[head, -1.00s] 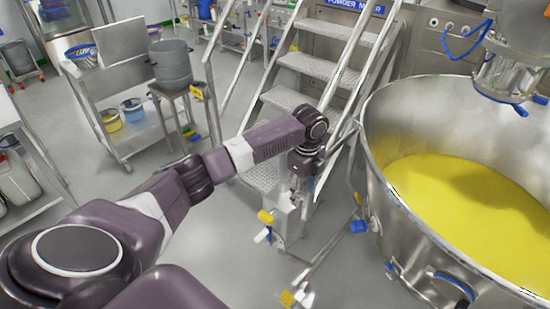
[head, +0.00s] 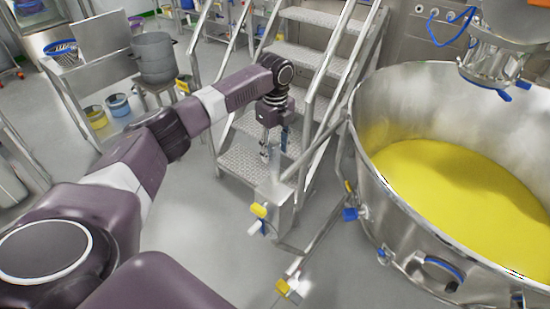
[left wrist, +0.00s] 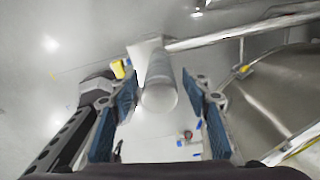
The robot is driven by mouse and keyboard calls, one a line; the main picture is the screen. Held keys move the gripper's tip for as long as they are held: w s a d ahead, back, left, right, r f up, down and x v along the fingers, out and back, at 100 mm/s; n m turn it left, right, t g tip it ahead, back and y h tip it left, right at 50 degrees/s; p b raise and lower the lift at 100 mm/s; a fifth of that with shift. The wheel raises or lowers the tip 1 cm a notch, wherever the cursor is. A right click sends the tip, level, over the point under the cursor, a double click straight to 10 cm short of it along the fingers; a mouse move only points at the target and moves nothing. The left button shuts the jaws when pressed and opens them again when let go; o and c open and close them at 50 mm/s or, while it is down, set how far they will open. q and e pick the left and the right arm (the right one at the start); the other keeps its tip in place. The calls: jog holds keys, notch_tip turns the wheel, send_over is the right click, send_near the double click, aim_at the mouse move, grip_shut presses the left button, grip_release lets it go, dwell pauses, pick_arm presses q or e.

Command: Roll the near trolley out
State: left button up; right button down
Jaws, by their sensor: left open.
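The near trolley appears to be the steel frame at the big round bowl (head: 361,165), which holds yellow powder. A grey upright post (head: 275,203) with a tube stands left of the bowl, with yellow and blue parts low on it. My left gripper (head: 274,152) points down above the post, in front of the steps. In the left wrist view my left gripper (left wrist: 165,105) is open, its blue pads apart and empty. The round light end of the post (left wrist: 160,97) shows between the pads; I cannot tell how far below them it is. My right gripper is out of view.
Metal steps (head: 250,161) with handrails stand just behind my left gripper. A steel bench (head: 84,82) and a grey pot (head: 157,66) on a stand are at the left. A mixing head (head: 500,48) hangs above the bowl. The floor at centre left is clear.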

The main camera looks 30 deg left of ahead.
aim_at(275, 160)
pick_arm(q)
jog(key=shift+f+p, duration=0.3)
jog(key=shift+f, duration=1.9)
jog(key=shift+c, duration=0.7)
grip_shut()
